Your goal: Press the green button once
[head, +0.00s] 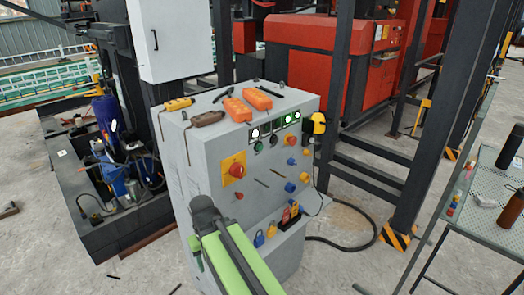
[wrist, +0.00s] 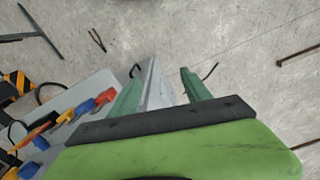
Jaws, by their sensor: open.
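The grey control cabinet (head: 208,160) stands in the middle of the head view with its panel facing right. A small dark green round button (head: 259,147) appears to sit on the upper panel, below the white lights; its colour is hard to tell at this size. Two green-lit squares (head: 292,116) are further right along the top row. My gripper (wrist: 160,82) shows in the wrist view with its two green fingers apart and nothing between them. It points down past the cabinet towards the floor, low and away from the button. My arm hides part of the cabinet's lower front.
A red knob on a yellow plate (head: 233,168) and several blue, red and yellow knobs share the panel. Coloured plugs (wrist: 80,108) lie on the low ledge, left of my fingers. Orange pendants (head: 256,98) lie on top. A perforated table (head: 480,190) stands right.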

